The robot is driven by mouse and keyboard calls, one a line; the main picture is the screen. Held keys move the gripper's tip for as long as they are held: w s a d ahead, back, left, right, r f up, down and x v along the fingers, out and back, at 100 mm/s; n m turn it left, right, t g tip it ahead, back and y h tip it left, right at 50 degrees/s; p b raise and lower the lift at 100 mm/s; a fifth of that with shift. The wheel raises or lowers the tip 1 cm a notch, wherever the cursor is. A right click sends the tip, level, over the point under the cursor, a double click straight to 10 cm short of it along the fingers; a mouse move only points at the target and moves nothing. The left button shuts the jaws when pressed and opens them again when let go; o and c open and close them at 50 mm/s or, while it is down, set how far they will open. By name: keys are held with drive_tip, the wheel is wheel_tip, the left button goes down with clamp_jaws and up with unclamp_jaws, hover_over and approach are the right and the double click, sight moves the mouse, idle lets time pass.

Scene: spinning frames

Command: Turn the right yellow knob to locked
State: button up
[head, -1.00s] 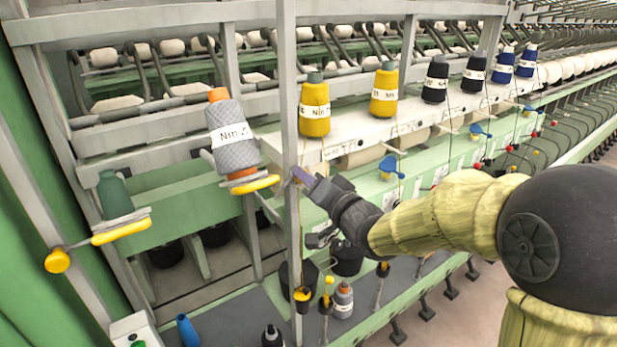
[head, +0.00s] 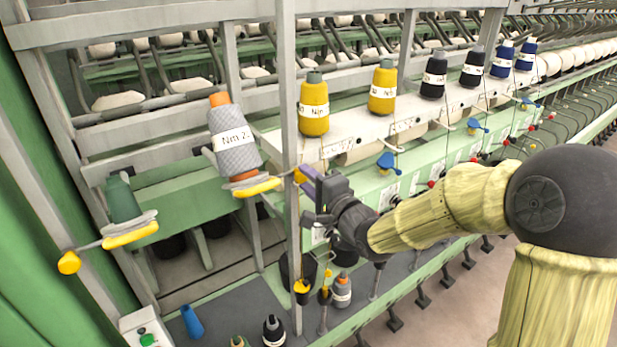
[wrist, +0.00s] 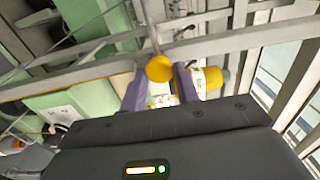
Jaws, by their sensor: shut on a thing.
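The right yellow knob (head: 299,176) sits on the grey upright post beside the grey cone labelled Nm (head: 235,145). My gripper (head: 308,181) is at the knob, with a purple finger against its right side. In the wrist view, the round yellow knob (wrist: 160,69) lies between the two purple fingertips of my gripper (wrist: 161,84), which are shut on it. The head view partly hides the knob and one finger. Its locked or unlocked marking cannot be read. A second yellow knob (head: 69,262) is at the far left, by the green cone (head: 122,198).
A grey post (head: 290,100) stands just left of my gripper. Yellow cones (head: 314,108) and dark cones stand on the white rail behind. A blue knob (head: 387,162) is to the right. Small bobbins (head: 342,290) stand on the lower shelf.

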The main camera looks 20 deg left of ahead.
idle(0.4)
drive_tip(key=o, duration=0.9)
drive_tip(key=shift+o, duration=0.2)
drive_tip(key=b+v, duration=0.6)
drive_tip(key=v, duration=1.1)
drive_tip(key=shift+s, duration=0.2)
drive_tip(key=shift+w+d+f, duration=0.1)
drive_tip(key=shift+d+f, duration=0.05)
drive_tip(key=shift+d, duration=0.05)
